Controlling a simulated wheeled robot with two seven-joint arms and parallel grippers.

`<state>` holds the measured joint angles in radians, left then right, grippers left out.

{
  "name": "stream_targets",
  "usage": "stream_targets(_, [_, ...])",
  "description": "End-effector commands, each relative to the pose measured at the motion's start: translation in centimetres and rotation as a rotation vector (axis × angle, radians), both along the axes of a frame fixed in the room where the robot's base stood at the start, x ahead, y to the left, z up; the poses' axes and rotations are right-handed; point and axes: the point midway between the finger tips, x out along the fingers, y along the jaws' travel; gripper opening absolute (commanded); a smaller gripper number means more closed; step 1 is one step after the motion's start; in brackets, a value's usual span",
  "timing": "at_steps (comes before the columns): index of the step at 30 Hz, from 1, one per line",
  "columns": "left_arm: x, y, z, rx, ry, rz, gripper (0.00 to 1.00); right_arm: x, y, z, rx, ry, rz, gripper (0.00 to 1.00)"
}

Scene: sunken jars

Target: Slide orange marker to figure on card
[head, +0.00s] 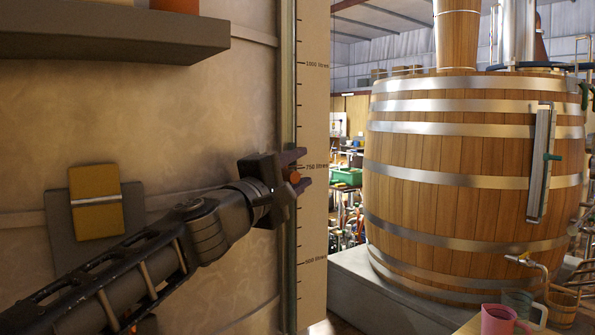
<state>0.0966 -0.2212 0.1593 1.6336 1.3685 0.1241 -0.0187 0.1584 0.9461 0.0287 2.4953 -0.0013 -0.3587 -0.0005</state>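The orange marker (294,177) is a small round knob on the upright gauge rod (289,240), just below the 750 litres line of the pale scale (314,215). My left gripper (298,169) reaches in from the left, with its dark fingers above and below the marker. A gap shows above the marker, so the fingers look open around it. The lower finger partly overlaps it. The yellow card (97,222) sits on a grey plate (62,225) on the tank wall at left. No figure on it can be read. My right gripper is out of view.
A grey shelf (110,35) juts out at upper left, with an orange pot (175,5) on it. The large wooden barrel (460,180) stands at right on a pale plinth. A pink jug (497,320) is at bottom right. Space around the scale is clear.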

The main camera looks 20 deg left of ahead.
Motion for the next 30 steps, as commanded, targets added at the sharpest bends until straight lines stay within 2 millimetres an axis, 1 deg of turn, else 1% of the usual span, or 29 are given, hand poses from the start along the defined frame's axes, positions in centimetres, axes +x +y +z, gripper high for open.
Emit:
stream_targets(6, [-0.1,0.0,0.0,0.0,0.0,0.0,0.41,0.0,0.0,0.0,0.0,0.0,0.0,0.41])
stream_targets(10, [-0.7,0.1,-0.1,0.002,-0.002,0.001,0.41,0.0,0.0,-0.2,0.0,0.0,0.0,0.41])
stream_targets(14, [-2.4,0.3,-0.5,0.001,-0.002,0.001,0.41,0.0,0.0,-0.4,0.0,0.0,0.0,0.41])
stream_targets(18, [-4.7,0.7,-0.8,0.002,-0.002,0.003,0.41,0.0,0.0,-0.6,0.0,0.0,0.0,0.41])
stream_targets(22, [-6.6,0.9,-1.1,0.002,-0.002,0.002,0.41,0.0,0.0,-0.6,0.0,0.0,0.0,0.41])
stream_targets(25, [-7.4,1.0,-1.3,0.0,-0.001,0.001,0.41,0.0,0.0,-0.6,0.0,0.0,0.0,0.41])
stream_targets(30, [-7.6,1.0,-1.5,0.0,0.001,0.0,0.41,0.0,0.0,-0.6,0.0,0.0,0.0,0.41])
